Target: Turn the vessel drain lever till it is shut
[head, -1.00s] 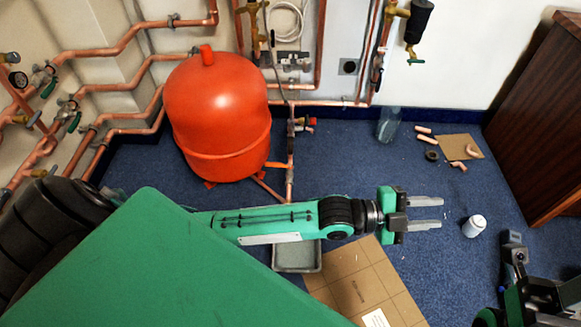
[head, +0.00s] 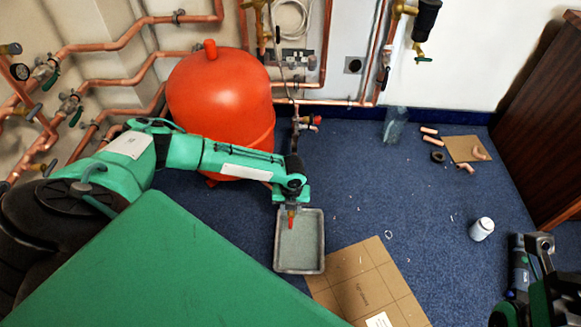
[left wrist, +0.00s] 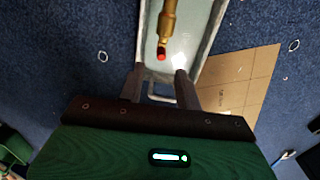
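The brass drain fitting (left wrist: 168,25) with a red end (left wrist: 161,54) shows in the left wrist view, just beyond my left gripper (left wrist: 160,74). The two fingers stand apart, with nothing between them. In the head view the red end (head: 291,216) shows below my left gripper (head: 290,203), which hides most of the fitting. I cannot make out the lever's angle. The orange-red vessel (head: 220,95) stands behind my left arm. My right gripper (head: 541,245) is at the lower right, apart from the fitting; its opening is unclear.
A grey tray (head: 279,262) lies on the blue floor under the fitting. Cardboard (head: 350,285) lies beside it. A white can (head: 481,229), a clear jar (head: 394,125) and copper pieces (head: 430,130) are to the right. Copper pipes (head: 110,45) line the wall.

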